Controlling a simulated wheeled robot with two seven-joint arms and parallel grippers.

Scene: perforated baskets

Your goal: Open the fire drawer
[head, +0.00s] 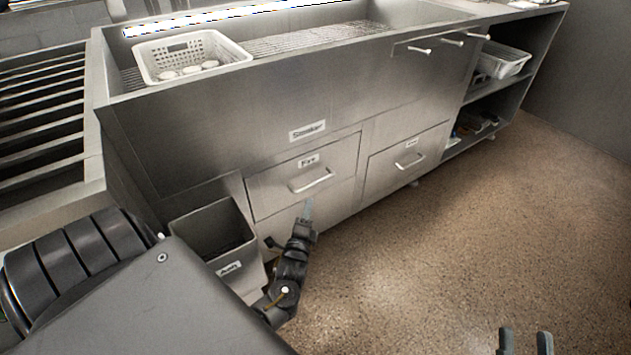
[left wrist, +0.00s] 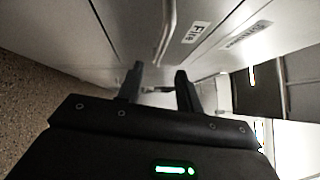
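The fire drawer (head: 270,187) is in the lower front of the steel smoker, with a "Fire" label (head: 308,160) and a horizontal bar handle (head: 312,183). Its front looks flush with the cabinet, so it appears shut. My left gripper (head: 308,206) is just below and in front of the handle. In the left wrist view its two fingers (left wrist: 159,84) are apart with nothing between them, and the handle (left wrist: 168,32) lies ahead of the tips, not visibly touching. The label (left wrist: 196,32) is beside it. My right gripper (head: 525,343) is at the lower right, fingers apart and empty.
A grey ash bin (head: 205,240) stands left of my left gripper, close to the forearm. A second drawer (head: 405,165) is to the right. A white perforated basket (head: 225,48) sits on the smoker's top. The floor (head: 450,250) at right is clear.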

